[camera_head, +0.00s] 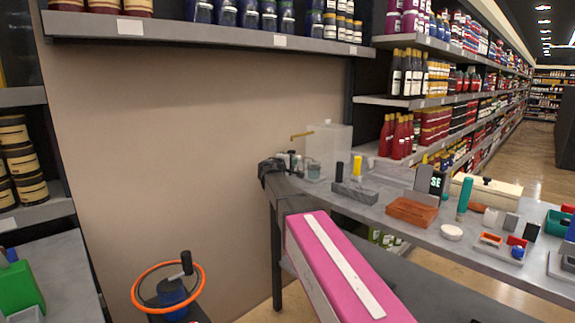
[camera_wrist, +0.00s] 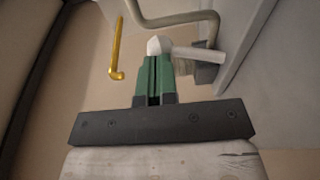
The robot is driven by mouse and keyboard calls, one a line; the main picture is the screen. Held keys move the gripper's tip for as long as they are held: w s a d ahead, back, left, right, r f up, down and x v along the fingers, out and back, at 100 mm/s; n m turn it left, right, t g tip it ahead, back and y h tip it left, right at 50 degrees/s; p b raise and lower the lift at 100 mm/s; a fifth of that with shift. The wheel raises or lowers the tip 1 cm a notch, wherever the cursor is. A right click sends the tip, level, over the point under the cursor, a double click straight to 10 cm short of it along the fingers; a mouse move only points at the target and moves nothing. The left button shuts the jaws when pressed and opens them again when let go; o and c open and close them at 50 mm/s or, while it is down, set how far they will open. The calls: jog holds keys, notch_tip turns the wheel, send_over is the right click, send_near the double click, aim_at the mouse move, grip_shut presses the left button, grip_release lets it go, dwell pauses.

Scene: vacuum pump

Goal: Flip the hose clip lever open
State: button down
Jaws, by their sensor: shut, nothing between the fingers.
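In the wrist view my gripper (camera_wrist: 155,65) is shut, its two green fingers together with nothing between them. A white rounded knob (camera_wrist: 159,45) shows right at the fingertips; I cannot tell whether they touch it. A pale lever-like bar (camera_wrist: 200,54) runs from the knob to the right, above a grey block (camera_wrist: 206,73). A beige bent hose or pipe (camera_wrist: 180,17) curves above and behind them. Whether the clip lever is open or closed is not clear. In the head view this spot is small, near the translucent box (camera_head: 330,148) at the table's far left end.
A yellow hooked rod (camera_wrist: 117,50) hangs left of the fingers; it also shows in the head view (camera_head: 302,134). A grey panel (camera_wrist: 245,50) stands close on the right. The grey table (camera_head: 375,205) holds several small items, including a brick-red block (camera_head: 412,211).

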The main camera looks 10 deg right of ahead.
jog(key=shift+w+d, duration=0.2)
jog(key=shift+w, duration=0.05)
jog(key=shift+x, duration=1)
jog(key=shift+d, duration=0.1)
